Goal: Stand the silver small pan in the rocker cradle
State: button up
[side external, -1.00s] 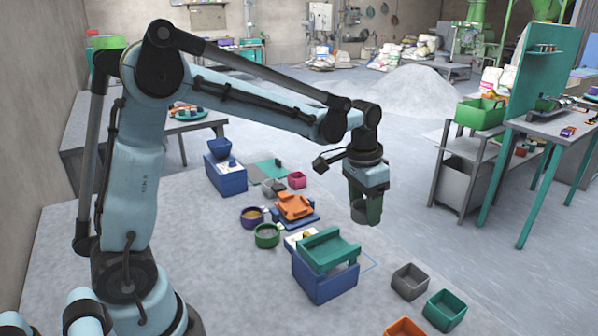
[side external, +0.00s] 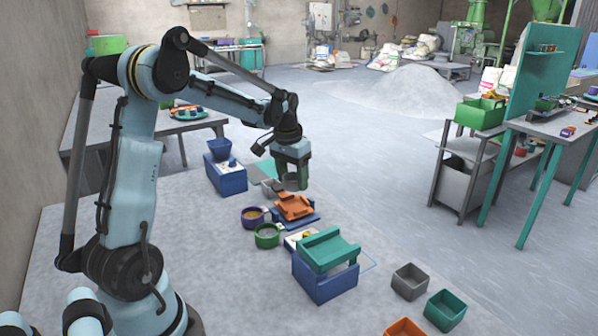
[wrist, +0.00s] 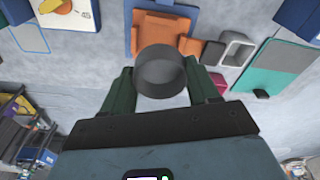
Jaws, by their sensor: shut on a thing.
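My gripper (side external: 291,178) is shut on the silver small pan (wrist: 161,75), a short round grey cup. In the wrist view its green fingers (wrist: 161,92) stand on both sides of the pan, which looks upright. The pan also shows between the fingers in the side view (side external: 291,184), held in the air. An orange cradle-shaped piece (side external: 294,206) on a blue base, which looks like the rocker cradle, is just below the gripper in the side view. In the wrist view this orange piece (wrist: 165,24) is partly hidden behind the pan.
A teal piece on a blue box (side external: 322,285) stands nearer the camera. Purple (side external: 252,217) and green (side external: 267,235) round bowls stand left of the orange piece. A blue box (side external: 226,180) is farther left. A grey square container (wrist: 233,49) and teal mat (wrist: 268,81) lie close by.

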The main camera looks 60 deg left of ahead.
jog(key=shift+f, duration=2.45)
jog(key=shift+d+f, duration=0.1)
jog(key=shift+d, duration=0.3)
